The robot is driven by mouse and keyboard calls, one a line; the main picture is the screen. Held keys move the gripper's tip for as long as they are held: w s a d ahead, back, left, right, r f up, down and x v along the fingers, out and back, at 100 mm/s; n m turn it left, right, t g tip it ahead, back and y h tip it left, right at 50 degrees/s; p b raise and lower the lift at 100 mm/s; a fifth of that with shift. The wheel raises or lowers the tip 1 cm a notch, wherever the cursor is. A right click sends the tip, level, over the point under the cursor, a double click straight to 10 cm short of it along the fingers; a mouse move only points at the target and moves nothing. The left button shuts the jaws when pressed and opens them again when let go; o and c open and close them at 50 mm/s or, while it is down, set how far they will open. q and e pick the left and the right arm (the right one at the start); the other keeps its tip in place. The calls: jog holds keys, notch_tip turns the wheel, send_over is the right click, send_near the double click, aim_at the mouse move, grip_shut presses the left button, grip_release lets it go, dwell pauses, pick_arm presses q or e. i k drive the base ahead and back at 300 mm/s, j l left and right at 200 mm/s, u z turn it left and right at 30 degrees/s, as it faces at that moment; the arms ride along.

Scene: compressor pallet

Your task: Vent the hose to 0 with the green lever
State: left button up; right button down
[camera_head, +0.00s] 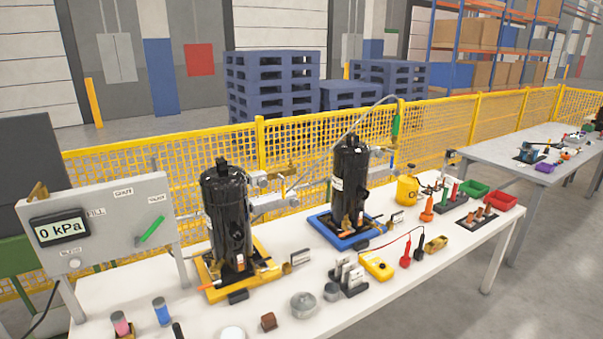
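The green lever (150,232) is on the grey control panel (115,238) at the left end of the white table. It is tilted, its upper end pointing up and right, below a small label on the right that seems to read VENT. The display (60,229) on the panel reads 0 kPa. A label that seems to read FILL is left of the lever. A thin grey hose (352,126) arcs up behind the right black compressor towards a green fitting (396,122); its full run is partly hidden. Neither of my grippers is in view.
Two black compressors stand on a yellow base (262,272) and a blue base (325,229). Small cans (162,311), a yellow meter (376,265), and red (500,200) and green bins (472,190) share the table. A yellow mesh fence (120,173) runs behind.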

aim_at(138, 242)
jog(key=u, duration=1.1)
